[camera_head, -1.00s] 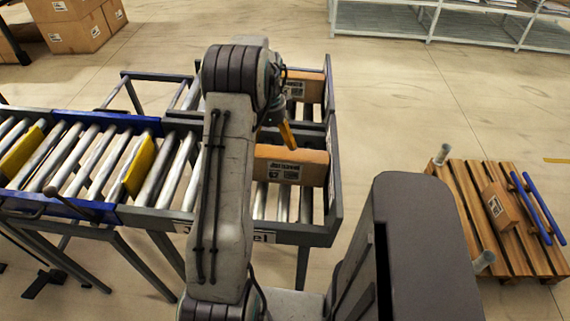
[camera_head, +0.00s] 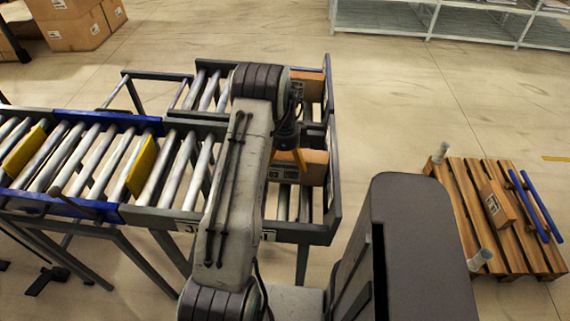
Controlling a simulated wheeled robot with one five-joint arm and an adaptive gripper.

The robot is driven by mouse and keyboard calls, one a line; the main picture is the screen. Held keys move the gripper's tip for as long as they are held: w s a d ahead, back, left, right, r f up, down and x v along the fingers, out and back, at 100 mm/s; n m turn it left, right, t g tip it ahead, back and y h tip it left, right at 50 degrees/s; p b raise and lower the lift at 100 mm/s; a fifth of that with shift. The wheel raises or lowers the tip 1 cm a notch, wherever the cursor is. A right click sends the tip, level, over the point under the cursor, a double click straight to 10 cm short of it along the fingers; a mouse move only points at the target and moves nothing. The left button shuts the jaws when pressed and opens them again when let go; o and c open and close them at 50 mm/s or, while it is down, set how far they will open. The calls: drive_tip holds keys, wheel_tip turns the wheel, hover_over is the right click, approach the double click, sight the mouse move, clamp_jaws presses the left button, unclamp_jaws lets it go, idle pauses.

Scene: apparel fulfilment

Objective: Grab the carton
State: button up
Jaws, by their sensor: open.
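A brown carton (camera_head: 314,168) stands on the rollers at the right end of the conveyor (camera_head: 335,205), against the end guard. A second carton (camera_head: 313,90) sits behind it on the far roller section. My gripper (camera_head: 300,158) is over the nearer carton, with one orange-yellow finger showing in front of its top. The jaws are open. My arm hides the left part of the nearer carton and the rest of the gripper. I cannot tell whether a finger touches the carton.
Yellow dividers (camera_head: 141,166) stand on the rollers at left. A wooden pallet (camera_head: 470,215) at right bears a small carton (camera_head: 498,205) and blue bars (camera_head: 530,206). Stacked cartons (camera_head: 75,25) and a grey rack (camera_head: 430,20) stand at the back. Floor between conveyor and pallet is clear.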

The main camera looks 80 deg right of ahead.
drive_tip(key=shift+f, duration=0.2)
drive_tip(key=shift+c, duration=0.2)
drive_tip(key=c, duration=1.1)
drive_tip(key=shift+d+r, duration=0.1)
drive_tip(key=shift+r, duration=0.15)
